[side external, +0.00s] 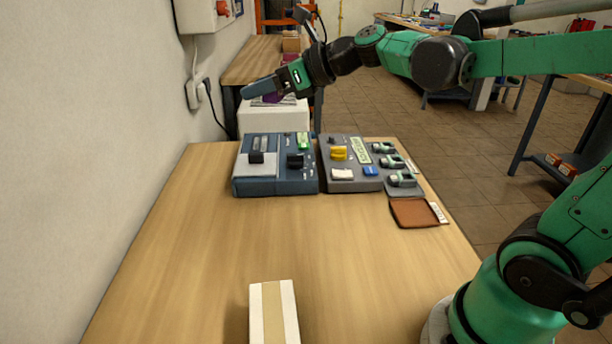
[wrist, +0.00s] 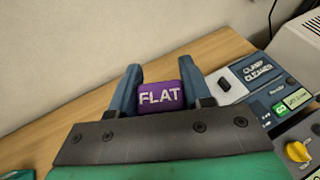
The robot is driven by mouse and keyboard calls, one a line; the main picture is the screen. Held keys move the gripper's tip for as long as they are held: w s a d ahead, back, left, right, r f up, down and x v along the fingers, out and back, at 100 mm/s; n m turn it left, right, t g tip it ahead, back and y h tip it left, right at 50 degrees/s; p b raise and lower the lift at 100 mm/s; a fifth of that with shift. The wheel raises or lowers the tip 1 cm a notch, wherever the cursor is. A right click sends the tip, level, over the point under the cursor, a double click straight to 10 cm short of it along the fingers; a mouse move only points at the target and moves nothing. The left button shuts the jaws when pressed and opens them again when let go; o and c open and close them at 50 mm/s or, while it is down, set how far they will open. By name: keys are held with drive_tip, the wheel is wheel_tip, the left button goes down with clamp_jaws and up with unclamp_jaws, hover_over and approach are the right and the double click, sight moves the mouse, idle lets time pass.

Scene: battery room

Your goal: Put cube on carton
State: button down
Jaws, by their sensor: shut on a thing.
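My gripper (side external: 262,88) is raised above the far left part of the table, near the wall. In the wrist view my gripper (wrist: 161,88) has its two blue-grey fingers on either side of a purple cube (wrist: 160,97) marked "FLAT", and it is shut on it. In the side view only a little purple of the cube (side external: 271,98) shows behind the fingers. A white carton (side external: 287,312) with a tan stripe along its top lies at the near edge of the table, far from my gripper and partly cut off by the frame.
A blue-grey device (side external: 272,187) and a grey panel (side external: 345,185) with yellow, white and blue parts stand at the table's far end. A brown pouch (side external: 412,213) lies at the right edge. A white box (side external: 272,118) stands behind. The middle of the table (side external: 235,250) is clear.

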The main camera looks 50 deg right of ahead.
sight(280, 219)
drive_tip(key=shift+s+a+r+m+t+h, duration=0.1)
drive_tip(key=shift+s+r+m+t+h, duration=0.05)
drive_tip(key=shift+s+r+m+h, duration=0.25)
drive_tip(key=shift+s+r+m+t+h, duration=0.15)
drive_tip(key=shift+r+m+h, duration=0.15)
drive_tip(key=shift+r+h, duration=0.15)
drive_tip(key=shift+w+f+y, duration=0.2)
drive_tip(key=shift+y, duration=0.05)
wheel_tip(280, 219, down, 7)
drive_tip(key=w+d+n+g+y, duration=0.1)
drive_tip(key=d+n+g+y, duration=0.1)
drive_tip(key=n+g+y, duration=0.3)
drive_tip(key=shift+w+d+f+n+y, duration=0.25)
drive_tip(key=shift+n+y, duration=0.55)
drive_tip(key=shift+n, duration=0.4)
wheel_tip(280, 219, down, 20)
drive_tip(key=shift+r, duration=0.25)
